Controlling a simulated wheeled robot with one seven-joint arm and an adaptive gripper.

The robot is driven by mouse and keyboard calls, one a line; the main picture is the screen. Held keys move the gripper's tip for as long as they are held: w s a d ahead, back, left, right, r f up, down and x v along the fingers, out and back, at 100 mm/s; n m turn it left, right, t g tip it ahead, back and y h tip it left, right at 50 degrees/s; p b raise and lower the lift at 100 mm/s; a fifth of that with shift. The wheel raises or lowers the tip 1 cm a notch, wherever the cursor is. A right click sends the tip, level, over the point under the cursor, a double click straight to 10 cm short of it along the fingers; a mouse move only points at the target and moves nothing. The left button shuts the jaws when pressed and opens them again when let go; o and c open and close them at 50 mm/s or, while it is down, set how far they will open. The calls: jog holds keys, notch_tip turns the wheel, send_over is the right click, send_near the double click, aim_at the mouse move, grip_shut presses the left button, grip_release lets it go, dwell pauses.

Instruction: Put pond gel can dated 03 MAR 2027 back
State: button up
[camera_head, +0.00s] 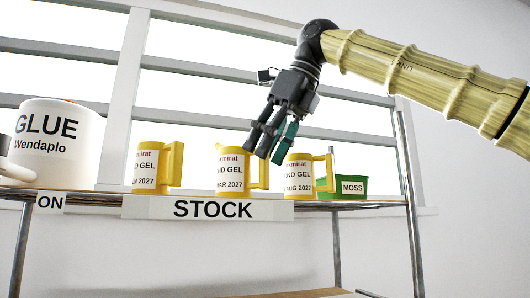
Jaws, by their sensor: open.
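Three yellow-handled cans with cream labels stand upright on the shelf above the STOCK label (212,209). The middle can (229,172) reads "ND GEL" and "MAR 2027"; its day is not clearly readable. The left can (145,167) ends in "2027", with its month only partly readable. The right can (298,175) reads "AUG 2027". My gripper (271,153) is open and empty, with its fingers pointing down. In the picture it hangs over the gap between the middle and right cans, near the middle can's handle. I cannot tell its depth from the cans.
A large white GLUE container (58,140) stands at the shelf's left, above a label ending in "ON" (50,202). A green MOSS box (343,187) stands at the right, near a metal shelf post (410,200). A window lies behind.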

jog(key=v, duration=1)
jog(key=shift+d+r, duration=0.2)
jog(key=shift+s, duration=0.1)
